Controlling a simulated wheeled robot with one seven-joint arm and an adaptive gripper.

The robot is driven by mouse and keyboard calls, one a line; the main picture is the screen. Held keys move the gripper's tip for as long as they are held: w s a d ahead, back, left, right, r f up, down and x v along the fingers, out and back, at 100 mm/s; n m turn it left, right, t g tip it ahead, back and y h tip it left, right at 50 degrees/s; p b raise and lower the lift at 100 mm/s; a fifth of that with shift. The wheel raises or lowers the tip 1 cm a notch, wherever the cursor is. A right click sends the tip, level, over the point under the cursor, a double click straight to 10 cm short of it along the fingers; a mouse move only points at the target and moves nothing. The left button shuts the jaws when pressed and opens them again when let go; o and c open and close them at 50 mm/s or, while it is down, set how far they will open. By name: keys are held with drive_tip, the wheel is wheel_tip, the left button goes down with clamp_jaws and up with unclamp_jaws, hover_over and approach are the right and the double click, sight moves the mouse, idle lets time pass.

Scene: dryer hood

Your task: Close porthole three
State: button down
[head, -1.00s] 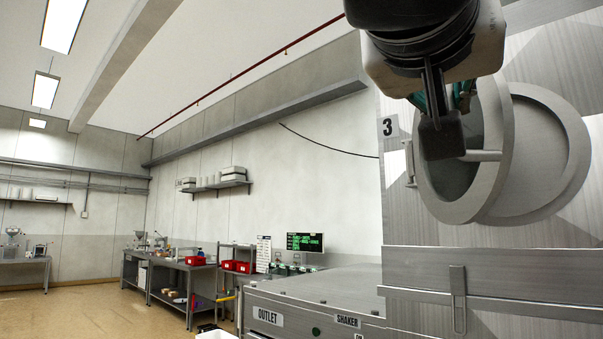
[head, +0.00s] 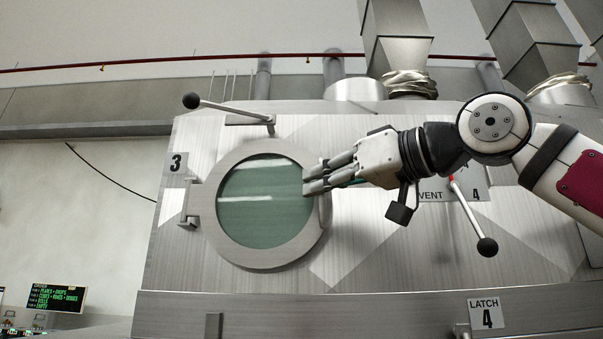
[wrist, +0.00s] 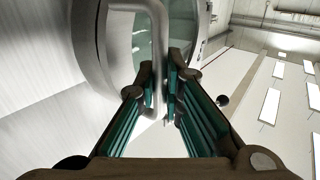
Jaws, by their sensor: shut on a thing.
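Porthole three (head: 222,248) is a round metal-rimmed door with greenish glass, beside the "3" label (head: 175,163) on the hood front. It faces me over its opening; I cannot tell whether its rim is fully flush. Its hinge (head: 188,207) is on the left. My gripper (head: 306,181) reaches in from the right, with its fingers at the door's right edge. In the wrist view my gripper (wrist: 161,82) is shut on the bent metal handle (wrist: 157,35). The handle (head: 324,212) is partly hidden by the fingers in the head view.
A ball-ended lever (head: 225,110) sits above the porthole. Another ball-ended lever (head: 472,217) hangs by the vent label, below my arm. A ledge with a latch 4 label (head: 487,314) runs beneath. Ducts (head: 398,35) rise above the hood.

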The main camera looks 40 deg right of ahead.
drive_tip(key=shift+w+d, duration=0.6)
drive_tip(key=shift+d, duration=0.35)
drive_tip(key=shift+d+r, duration=0.1)
drive_tip(key=c, duration=1.7)
unclamp_jaws()
drive_tip(key=shift+w+d, duration=0.1)
drive_tip(key=s, duration=1.2)
drive_tip(key=shift+d, duration=0.4)
